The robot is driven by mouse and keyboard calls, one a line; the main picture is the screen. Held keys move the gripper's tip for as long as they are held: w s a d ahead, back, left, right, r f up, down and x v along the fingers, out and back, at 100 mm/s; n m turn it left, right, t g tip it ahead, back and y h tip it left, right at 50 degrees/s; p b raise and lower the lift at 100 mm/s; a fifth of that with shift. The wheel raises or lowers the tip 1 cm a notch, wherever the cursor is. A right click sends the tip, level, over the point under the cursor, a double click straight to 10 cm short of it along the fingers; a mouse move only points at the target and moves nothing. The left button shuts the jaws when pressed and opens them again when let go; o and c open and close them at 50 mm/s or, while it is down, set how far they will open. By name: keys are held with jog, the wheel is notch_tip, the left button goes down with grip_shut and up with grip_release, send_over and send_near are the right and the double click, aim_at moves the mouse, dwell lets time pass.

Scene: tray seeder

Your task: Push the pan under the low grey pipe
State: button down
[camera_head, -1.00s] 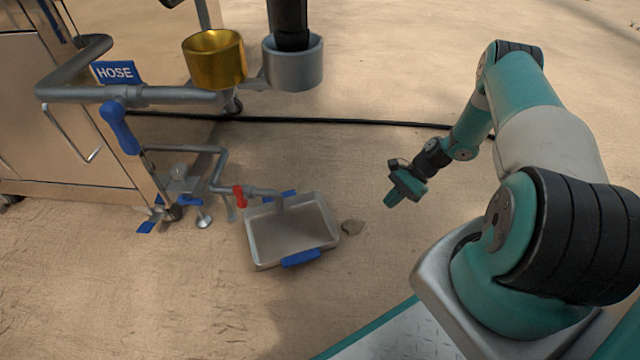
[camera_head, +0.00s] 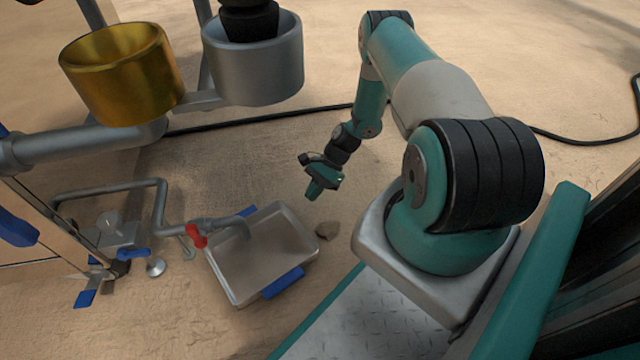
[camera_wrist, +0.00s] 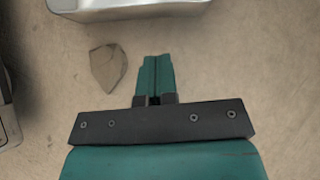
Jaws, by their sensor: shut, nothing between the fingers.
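The pan (camera_head: 262,262) is a shallow grey metal tray with blue handles on two opposite sides. It lies on the sandy ground at lower centre in the head view. The low grey pipe (camera_head: 162,205) comes from the left, and its end with a red valve handle (camera_head: 197,236) reaches over the pan's far left part. My gripper (camera_head: 314,192) is shut and empty, above the ground to the right of the pan and apart from it. In the wrist view the fingers (camera_wrist: 157,72) point toward the pan's edge (camera_wrist: 130,10) at the top.
A brown stone (camera_head: 327,230) lies just right of the pan, near my gripper; it also shows in the wrist view (camera_wrist: 108,69). A brass cup (camera_head: 122,80) and a grey cup (camera_head: 253,62) hang higher up behind. A black hose (camera_head: 260,121) crosses the ground behind.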

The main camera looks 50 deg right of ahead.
aim_at(293, 216)
jog(key=a, duration=0.1)
jog(key=a+f+b, duration=0.1)
jog(key=a+b, duration=0.1)
jog(key=a, duration=0.1)
jog(key=shift+f, duration=0.25)
jog(key=shift+a+r, duration=0.2)
jog(key=shift+a, duration=0.45)
jog(key=shift+a, duration=0.1)
jog(key=shift+a+r+p, duration=0.2)
jog(key=shift+a+p, duration=0.55)
jog(key=shift+a, duration=0.25)
jog(key=shift+a+f, duration=0.1)
jog(key=shift+f, duration=0.05)
jog(key=shift+w, duration=0.1)
jog(key=shift+d+f, duration=0.1)
jog(key=shift+d, duration=0.1)
